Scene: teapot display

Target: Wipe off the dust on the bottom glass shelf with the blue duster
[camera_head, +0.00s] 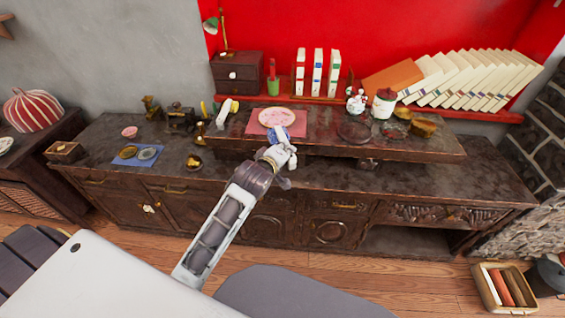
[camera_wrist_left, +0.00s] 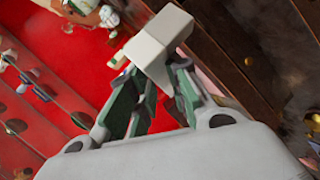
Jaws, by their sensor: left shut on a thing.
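My left gripper (camera_head: 281,151) reaches over the front edge of the raised dark shelf on the cabinet. In the left wrist view, my left gripper (camera_wrist_left: 150,100) is shut on a pale block-shaped thing (camera_wrist_left: 158,45), which sticks out beyond the green-grey fingers. In the head view, a small patch of blue (camera_head: 272,135) shows right by the fingertips; I cannot tell whether it belongs to the held thing. No blue shows on the held thing in the wrist view. I cannot clearly make out a bottom glass shelf or its dust. My right gripper is not in view.
A pink round plate (camera_head: 277,118) stands close behind the gripper. A white jar (camera_head: 383,104) and a figurine (camera_head: 356,100) stand to the right. White books (camera_head: 317,72) and leaning books (camera_head: 470,80) line the red wall. The cabinet top at front right (camera_head: 430,178) is clear.

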